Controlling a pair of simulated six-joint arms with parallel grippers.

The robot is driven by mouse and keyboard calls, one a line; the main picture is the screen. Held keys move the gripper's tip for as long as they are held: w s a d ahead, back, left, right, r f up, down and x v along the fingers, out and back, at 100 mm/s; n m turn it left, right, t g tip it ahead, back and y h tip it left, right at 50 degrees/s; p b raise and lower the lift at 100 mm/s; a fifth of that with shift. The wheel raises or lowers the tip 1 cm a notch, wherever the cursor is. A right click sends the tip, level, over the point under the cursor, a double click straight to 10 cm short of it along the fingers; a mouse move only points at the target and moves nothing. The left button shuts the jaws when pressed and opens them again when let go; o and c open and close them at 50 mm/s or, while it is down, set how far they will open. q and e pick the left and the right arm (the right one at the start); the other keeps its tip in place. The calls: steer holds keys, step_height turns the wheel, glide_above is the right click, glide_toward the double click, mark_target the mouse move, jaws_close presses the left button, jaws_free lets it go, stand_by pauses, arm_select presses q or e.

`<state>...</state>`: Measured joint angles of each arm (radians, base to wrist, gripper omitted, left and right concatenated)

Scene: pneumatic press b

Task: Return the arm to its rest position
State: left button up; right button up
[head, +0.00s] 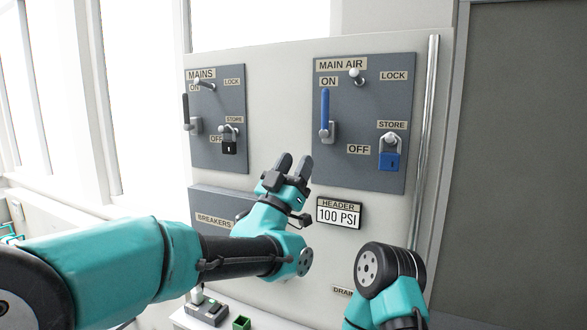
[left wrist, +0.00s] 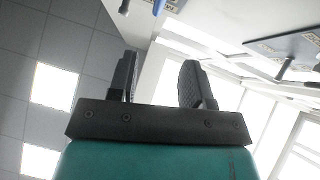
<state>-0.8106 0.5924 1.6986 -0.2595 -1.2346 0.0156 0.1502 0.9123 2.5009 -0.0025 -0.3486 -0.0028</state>
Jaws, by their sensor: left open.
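My left arm comes in from the left in the head view. Its gripper (head: 294,168) is open and empty, fingers pointing up, in front of the panel between the two switch plates and above the header gauge. The left wrist view shows its two fingers (left wrist: 158,80) apart with nothing between them. My right arm (head: 388,285) shows at the lower right as a dark joint and teal links; its gripper is not visible.
The main air plate (head: 359,110) has a blue lever (head: 325,110) pointing up and a blue padlock (head: 389,159) at STORE. The mains plate (head: 222,155) has a dark lever (head: 186,110) and black padlock (head: 229,147). The header display (head: 339,213) reads 100 PSI. A green box (head: 241,323) sits low.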

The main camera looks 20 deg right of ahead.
arm_select(q)
steer(key=shift+s+a+f, duration=0.2)
steer(key=shift+a+f, duration=0.05)
stand_by(0.3)
